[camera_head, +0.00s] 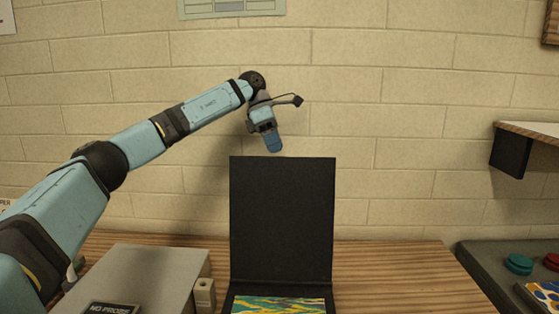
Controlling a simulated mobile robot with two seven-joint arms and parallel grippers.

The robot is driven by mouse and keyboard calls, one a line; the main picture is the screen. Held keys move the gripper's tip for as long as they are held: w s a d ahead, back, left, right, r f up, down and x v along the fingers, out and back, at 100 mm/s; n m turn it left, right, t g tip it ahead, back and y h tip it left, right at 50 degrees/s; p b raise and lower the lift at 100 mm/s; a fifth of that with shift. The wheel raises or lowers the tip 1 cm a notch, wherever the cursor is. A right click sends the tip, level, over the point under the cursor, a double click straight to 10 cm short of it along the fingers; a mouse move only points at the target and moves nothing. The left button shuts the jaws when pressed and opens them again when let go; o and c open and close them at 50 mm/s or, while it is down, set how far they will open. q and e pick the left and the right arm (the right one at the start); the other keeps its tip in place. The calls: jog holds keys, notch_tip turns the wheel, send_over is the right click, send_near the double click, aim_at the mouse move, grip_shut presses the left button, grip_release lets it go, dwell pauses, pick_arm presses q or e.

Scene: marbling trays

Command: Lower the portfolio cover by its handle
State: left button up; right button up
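The black portfolio cover (282,215) stands upright, open, at the middle of the wooden table. At its foot, a sheet with yellow, green and blue marbling (278,305) lies in the portfolio. I cannot make out the cover's handle. A small gap of wall shows between fingertips and edge. The fingers appear edge-on as one blue shape, so their opening cannot be told. My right gripper is not in view.
A grey box (150,275) with a dark label stands left of the portfolio, beneath my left arm. The wooden table (400,275) is clear to the right. A wall shelf (530,130) and a dark surface with a teal round lid (518,263) are at far right.

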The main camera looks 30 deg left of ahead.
pick_arm(q)
jog(key=shift+x, duration=1.75)
grip_shut()
